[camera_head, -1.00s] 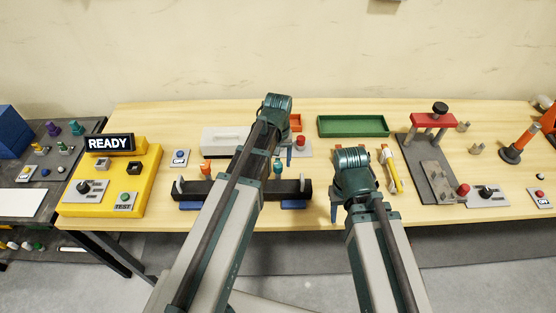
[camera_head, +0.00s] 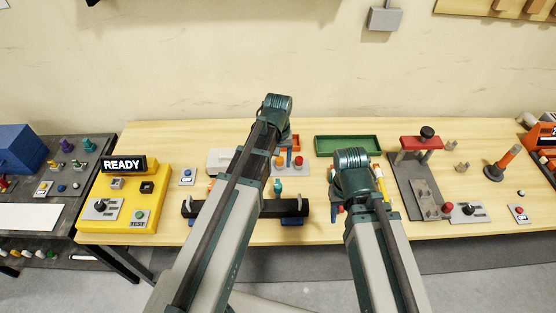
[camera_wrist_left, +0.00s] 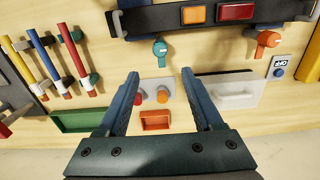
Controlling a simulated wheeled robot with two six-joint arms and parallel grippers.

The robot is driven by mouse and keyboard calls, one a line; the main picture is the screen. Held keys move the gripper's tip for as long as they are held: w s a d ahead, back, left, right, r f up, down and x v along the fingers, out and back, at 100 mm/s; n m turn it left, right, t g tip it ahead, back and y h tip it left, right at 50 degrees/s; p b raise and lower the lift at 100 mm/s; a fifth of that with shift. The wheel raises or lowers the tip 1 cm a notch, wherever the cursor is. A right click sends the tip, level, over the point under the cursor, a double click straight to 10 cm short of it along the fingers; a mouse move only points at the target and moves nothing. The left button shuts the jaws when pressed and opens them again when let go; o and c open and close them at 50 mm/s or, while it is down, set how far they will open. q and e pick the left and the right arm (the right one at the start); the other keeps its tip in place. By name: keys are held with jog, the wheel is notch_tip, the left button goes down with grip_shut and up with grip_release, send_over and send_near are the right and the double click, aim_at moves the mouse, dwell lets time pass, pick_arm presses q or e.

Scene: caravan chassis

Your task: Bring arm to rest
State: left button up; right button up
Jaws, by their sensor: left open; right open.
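My left arm reaches over the workbench (camera_head: 230,230) in the head view, with its wrist raised above the middle. My left gripper (camera_wrist_left: 160,74) shows in the left wrist view with its two fingers apart and nothing between them. It hangs above an orange tray (camera_wrist_left: 155,120) and a red and an orange knob (camera_wrist_left: 162,96). My right gripper (camera_head: 343,198) is over the bench's front part, right of the middle; its wrist hides most of it. It is open, and no held object shows.
A black bar (camera_head: 240,209) lies under my left arm. A yellow READY box (camera_head: 155,212) stands at left, a green tray (camera_head: 347,138) at the back, and a red-topped press (camera_head: 421,143) at right. The wall is behind. Bare wood (camera_head: 330,231) shows along the front edge.

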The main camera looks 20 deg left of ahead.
pick_arm(q)
jog(key=s+d+f+m+y+b, duration=0.1)
jog(key=s+d+f+m+b, duration=0.5)
jog(key=s+d+f+b, duration=0.4)
jog(key=s+f+b, duration=0.2)
jog(key=s, duration=0.2)
jog(key=shift+s+f+m, duration=0.2)
jog(key=shift+s+m, duration=0.05)
jog(key=shift+m, duration=0.15)
